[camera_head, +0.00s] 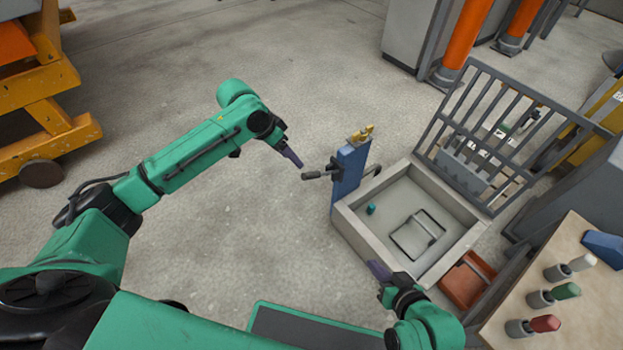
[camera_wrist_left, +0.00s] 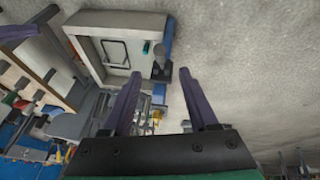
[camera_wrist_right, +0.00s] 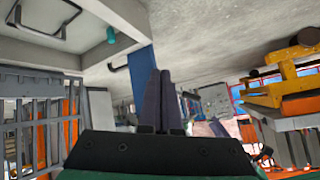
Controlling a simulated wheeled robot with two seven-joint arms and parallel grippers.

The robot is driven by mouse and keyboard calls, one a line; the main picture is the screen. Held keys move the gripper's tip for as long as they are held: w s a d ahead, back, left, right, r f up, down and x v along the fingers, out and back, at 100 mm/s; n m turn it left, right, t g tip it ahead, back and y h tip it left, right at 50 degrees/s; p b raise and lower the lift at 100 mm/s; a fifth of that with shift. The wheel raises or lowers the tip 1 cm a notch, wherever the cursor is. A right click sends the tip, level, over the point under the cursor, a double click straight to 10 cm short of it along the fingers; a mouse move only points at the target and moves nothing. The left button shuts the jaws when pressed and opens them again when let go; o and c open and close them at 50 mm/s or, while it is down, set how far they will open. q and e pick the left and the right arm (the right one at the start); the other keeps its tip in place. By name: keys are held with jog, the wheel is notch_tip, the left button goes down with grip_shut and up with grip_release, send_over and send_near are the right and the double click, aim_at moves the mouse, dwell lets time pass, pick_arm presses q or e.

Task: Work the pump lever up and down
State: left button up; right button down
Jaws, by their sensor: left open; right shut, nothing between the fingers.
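The dark pump lever (camera_head: 322,173) sticks out to the left from a blue upright post (camera_head: 350,168) with brass fittings on top. My left gripper (camera_head: 297,161) is open and empty, just left of the lever's outer end. In the left wrist view the lever's dark end (camera_wrist_left: 160,74) shows between my open fingertips (camera_wrist_left: 160,72), apparently still beyond them. My right gripper (camera_head: 374,268) is shut and empty over the near edge of the grey tray.
The grey tray (camera_head: 350,225) beside the post holds a rectangular frame (camera_head: 417,235) and a small teal piece (camera_head: 371,208). A barred panel (camera_head: 497,130) stands behind it. A table (camera_head: 590,310) with several coloured-ended cylinders is at the right. Floor left of the post is clear.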

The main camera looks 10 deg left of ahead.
aim_at(308, 176)
pick_arm(q)
jog(key=b+x, duration=0.2)
jog(key=x, duration=0.5)
jog(key=shift+b, duration=0.35)
jog(key=b+x, duration=0.2)
jog(key=x, duration=0.3)
jog(key=shift+w, duration=0.15)
grip_shut()
pick_arm(e)
jog(key=a+f+t, duration=0.1)
jog(key=f+t+y, duration=0.1)
jog(key=f, duration=0.1)
jog(key=a+f+m+t, duration=0.1)
jog(key=f, duration=0.1)
jog(key=shift+a, duration=0.35)
